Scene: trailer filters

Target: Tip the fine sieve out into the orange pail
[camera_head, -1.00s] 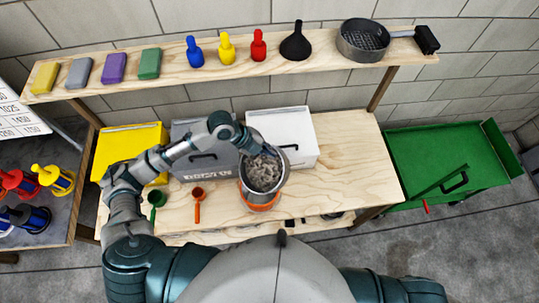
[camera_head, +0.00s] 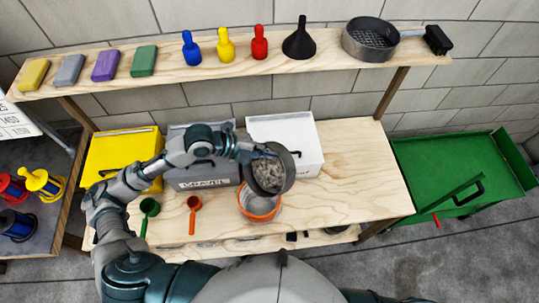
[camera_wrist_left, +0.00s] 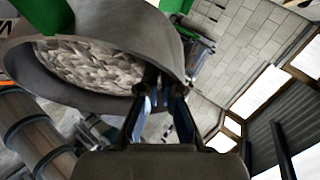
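The fine sieve (camera_head: 290,175) is a round, deep grey pan filled with pale grey chunks (camera_head: 268,174). In the left wrist view the sieve (camera_wrist_left: 105,25) leans beside the gripper fingers (camera_wrist_left: 162,105), and the chunks are still inside. My right gripper is not in view.
A shelf (camera_head: 210,62) above the bench carries coloured blocks, bottles, a black funnel (camera_head: 299,40) and another sieve (camera_head: 368,40). Yellow, grey and white bins (camera_head: 290,130) line the back. Green and orange scoops (camera_head: 194,205) lie left of the pail. The bench's right side (camera_head: 360,170) is clear.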

